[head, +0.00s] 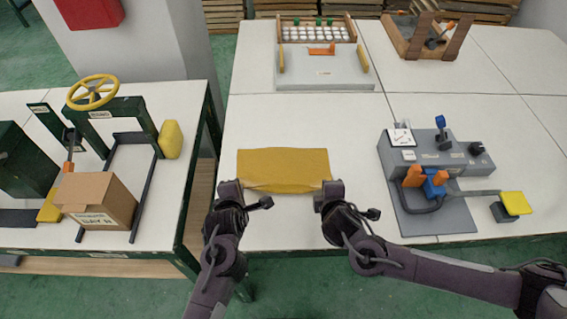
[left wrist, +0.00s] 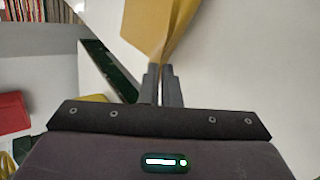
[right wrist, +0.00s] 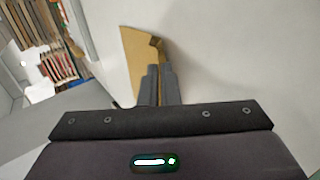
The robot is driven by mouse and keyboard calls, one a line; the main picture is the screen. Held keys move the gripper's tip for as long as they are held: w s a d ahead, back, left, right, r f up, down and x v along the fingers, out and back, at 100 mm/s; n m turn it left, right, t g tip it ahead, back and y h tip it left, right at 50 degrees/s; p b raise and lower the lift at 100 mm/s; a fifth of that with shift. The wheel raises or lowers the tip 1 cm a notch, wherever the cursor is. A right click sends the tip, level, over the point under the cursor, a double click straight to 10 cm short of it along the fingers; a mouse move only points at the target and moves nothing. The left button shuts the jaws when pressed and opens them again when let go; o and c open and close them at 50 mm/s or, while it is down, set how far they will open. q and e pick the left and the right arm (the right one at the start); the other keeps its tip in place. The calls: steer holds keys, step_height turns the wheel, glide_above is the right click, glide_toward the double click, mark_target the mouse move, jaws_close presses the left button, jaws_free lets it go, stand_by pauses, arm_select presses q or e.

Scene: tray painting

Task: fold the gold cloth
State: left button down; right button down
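The gold cloth (head: 283,168) lies on the white table near its front edge, with its front edge lifted and sagging between my grippers. My left gripper (head: 236,190) is at the cloth's front left corner; in the left wrist view its fingers are closed on the gathered cloth (left wrist: 158,35). My right gripper (head: 329,190) is at the front right corner; in the right wrist view its fingers are together on the cloth's corner (right wrist: 143,60). The rear part of the cloth appears flat on the table.
A grey device with a blue lever (head: 441,130) stands to the right, with a yellow pad (head: 515,203) beside it. A grey tray fixture (head: 325,72) is behind the cloth. A cardboard box (head: 97,199) and a press with a yellow wheel (head: 92,92) are at left. Table around the cloth is clear.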

arm_select(q)
steer(key=shift+s+f+t, duration=0.3)
steer(key=shift+s, duration=0.1)
arm_select(e)
steer(key=shift+s+d+f, duration=0.15)
steer(key=shift+s+f, duration=0.2)
steer(key=shift+s, duration=0.05)
arm_select(q)
steer(key=c, duration=1.3)
jaws_free()
arm_select(e)
steer(key=c, duration=1.3)
jaws_free()
arm_select(q)
steer(key=shift+r, duration=0.1)
arm_select(e)
steer(key=shift+r, duration=0.15)
